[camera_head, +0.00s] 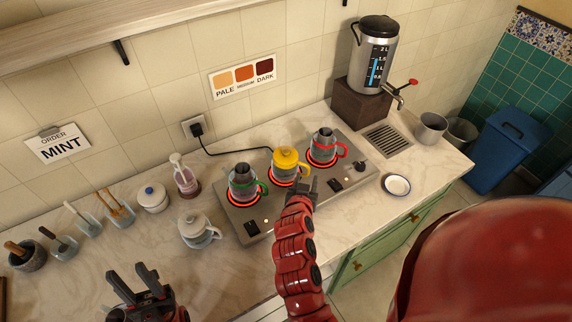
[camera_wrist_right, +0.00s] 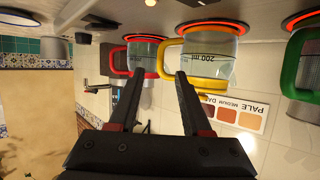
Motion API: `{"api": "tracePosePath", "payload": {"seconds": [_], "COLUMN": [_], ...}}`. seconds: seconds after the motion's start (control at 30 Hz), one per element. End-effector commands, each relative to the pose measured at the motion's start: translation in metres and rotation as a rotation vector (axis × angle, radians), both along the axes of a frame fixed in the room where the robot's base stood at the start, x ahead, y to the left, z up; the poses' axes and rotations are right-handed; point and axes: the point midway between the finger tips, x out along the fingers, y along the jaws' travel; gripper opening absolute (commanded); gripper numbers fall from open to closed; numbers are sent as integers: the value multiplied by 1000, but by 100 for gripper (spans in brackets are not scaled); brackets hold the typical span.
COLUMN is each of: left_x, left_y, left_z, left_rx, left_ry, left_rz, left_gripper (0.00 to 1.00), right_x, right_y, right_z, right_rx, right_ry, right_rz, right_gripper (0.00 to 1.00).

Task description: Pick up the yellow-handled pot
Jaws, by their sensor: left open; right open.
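The yellow-handled pot (camera_head: 285,168), a glass pot with a yellow lid, stands on the middle glowing burner of the hot plate. My right gripper (camera_head: 304,188) is open, just in front of the pot on its handle side. In the right wrist view, which is upside down, the yellow handle (camera_wrist_right: 162,57) shows at the fingertips of the right gripper (camera_wrist_right: 156,78), with the pot's glass body (camera_wrist_right: 207,66) beside it. I cannot tell whether the handle lies between the fingers. My left gripper (camera_head: 136,282) is open and empty over the counter at the lower left.
A green-handled pot (camera_head: 243,186) and a red-handled pot (camera_head: 323,150) stand on the burners either side. A white teapot (camera_head: 196,232), a white lidded jar (camera_head: 153,199) and a small saucer (camera_head: 397,185) are on the counter. An urn (camera_head: 374,62) stands at the back right.

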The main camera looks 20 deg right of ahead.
Motion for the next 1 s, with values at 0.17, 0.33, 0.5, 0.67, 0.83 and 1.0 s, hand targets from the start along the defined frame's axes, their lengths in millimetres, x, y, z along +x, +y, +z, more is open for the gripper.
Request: {"api": "tracePosePath", "payload": {"seconds": [0.17,0.33,0.5,0.67,0.83,1.0], "left_x": [0,0,0,0,0,0], "left_y": [0,0,0,0,0,0], "left_z": [4,10,17,19,18,18], "left_rx": [0,0,0,0,0,0], "left_ry": [0,0,0,0,0,0], "left_rz": [0,0,0,0,0,0], "left_gripper": [43,43,43,43,43,43], "right_x": [11,20,37,49,51,51], "right_y": [-8,-14,-24,-32,-33,-33], "right_z": [-3,-8,-19,-25,-28,-27], "right_rx": [-2,-2,-2,-1,-2,-2], "right_ry": [-4,0,0,-1,-1,-1], "right_rz": [-1,0,-1,-1,0,1], "right_gripper": [48,48,48,48,48,40]}}
